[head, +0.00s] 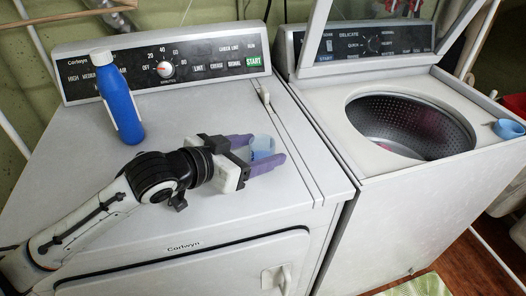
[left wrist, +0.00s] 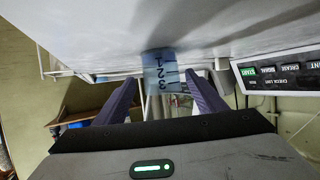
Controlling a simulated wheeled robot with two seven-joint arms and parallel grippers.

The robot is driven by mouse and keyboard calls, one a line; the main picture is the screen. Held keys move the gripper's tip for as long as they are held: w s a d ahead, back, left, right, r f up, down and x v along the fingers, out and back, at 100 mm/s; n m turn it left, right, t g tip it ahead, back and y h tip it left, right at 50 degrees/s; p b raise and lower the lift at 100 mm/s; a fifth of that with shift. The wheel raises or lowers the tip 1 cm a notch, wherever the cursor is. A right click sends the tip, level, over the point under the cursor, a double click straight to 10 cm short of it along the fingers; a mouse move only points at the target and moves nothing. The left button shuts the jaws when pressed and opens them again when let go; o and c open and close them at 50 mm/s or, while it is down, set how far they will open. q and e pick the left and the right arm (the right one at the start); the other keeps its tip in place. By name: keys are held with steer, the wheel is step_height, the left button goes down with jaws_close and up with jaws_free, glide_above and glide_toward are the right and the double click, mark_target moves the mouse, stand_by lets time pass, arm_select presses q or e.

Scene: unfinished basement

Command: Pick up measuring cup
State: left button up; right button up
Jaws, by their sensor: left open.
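A translucent blue measuring cup (head: 262,147) stands on the white dryer top, right of the blue bottle. In the left wrist view the cup (left wrist: 161,72) shows dark marks 1, 2 and 3, and it lies between the far ends of the fingers. My left gripper (head: 265,152) is open, with one purple finger on each side of the cup. In the head view the near finger overlaps the cup's lower part. I cannot tell whether either finger touches it. My right gripper is not in view.
A blue bottle (head: 121,98) with a white cap stands on the dryer (head: 95,200) at the back left. The control panel (head: 165,68) rises behind. At right is an open washer (head: 350,118) with a small blue cup (head: 508,128) on its corner. The dryer's front left is clear apart from my arm.

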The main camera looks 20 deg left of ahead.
arm_select(q)
steer(key=shift+w+d+f, duration=0.1)
steer(key=shift+w+f, duration=0.05)
steer(key=shift+w, duration=0.2)
steer(key=x, duration=0.4)
steer(key=shift+w+f, duration=0.3)
steer(key=shift+w, duration=0.05)
steer(key=c, duration=1.1)
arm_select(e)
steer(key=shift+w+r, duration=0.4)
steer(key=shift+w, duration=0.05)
